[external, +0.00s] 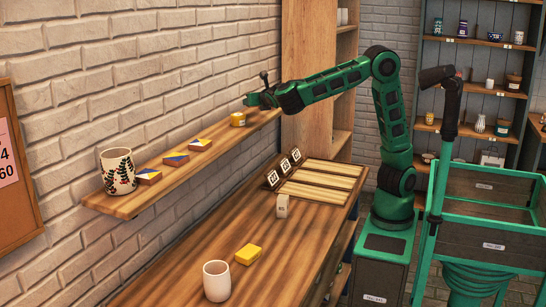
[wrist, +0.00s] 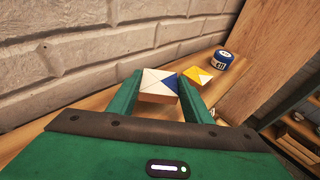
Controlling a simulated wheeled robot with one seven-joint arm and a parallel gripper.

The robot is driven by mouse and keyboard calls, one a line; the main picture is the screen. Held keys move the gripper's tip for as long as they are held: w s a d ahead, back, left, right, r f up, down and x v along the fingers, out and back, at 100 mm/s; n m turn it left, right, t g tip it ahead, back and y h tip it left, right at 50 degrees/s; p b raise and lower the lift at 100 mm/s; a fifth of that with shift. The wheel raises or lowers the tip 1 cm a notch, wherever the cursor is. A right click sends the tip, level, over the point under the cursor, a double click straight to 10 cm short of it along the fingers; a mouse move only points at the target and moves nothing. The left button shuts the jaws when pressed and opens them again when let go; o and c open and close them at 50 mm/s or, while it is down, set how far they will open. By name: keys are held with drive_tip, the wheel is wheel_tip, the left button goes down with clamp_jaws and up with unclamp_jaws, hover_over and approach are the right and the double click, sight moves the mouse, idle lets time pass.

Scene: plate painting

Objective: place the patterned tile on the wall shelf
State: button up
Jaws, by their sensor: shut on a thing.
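My gripper (external: 250,99) is over the far end of the wall shelf (external: 222,134). In the wrist view, my gripper (wrist: 161,88) is shut on a patterned tile (wrist: 157,82) with a white and blue top. I cannot tell whether this tile touches the shelf; in the external view it is not clearly visible. A yellow and white tile (wrist: 197,76) lies on the shelf to its right.
A patterned mug (external: 117,171) stands at the shelf's near end. A dark blue jar (wrist: 221,62) stands beyond the yellow tile, near a wooden cabinet (wrist: 282,60). The workbench (external: 215,235) below holds a yellow block (external: 248,254) and a white cup (external: 216,281). The brick wall borders the shelf.

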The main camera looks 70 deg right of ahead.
sight(255, 117)
drive_tip(key=shift+d+f, duration=0.1)
drive_tip(key=shift+f, duration=1.95)
drive_tip(key=o, duration=1.1)
drive_tip(key=v, duration=1.2)
drive_tip(key=shift+r, duration=0.1)
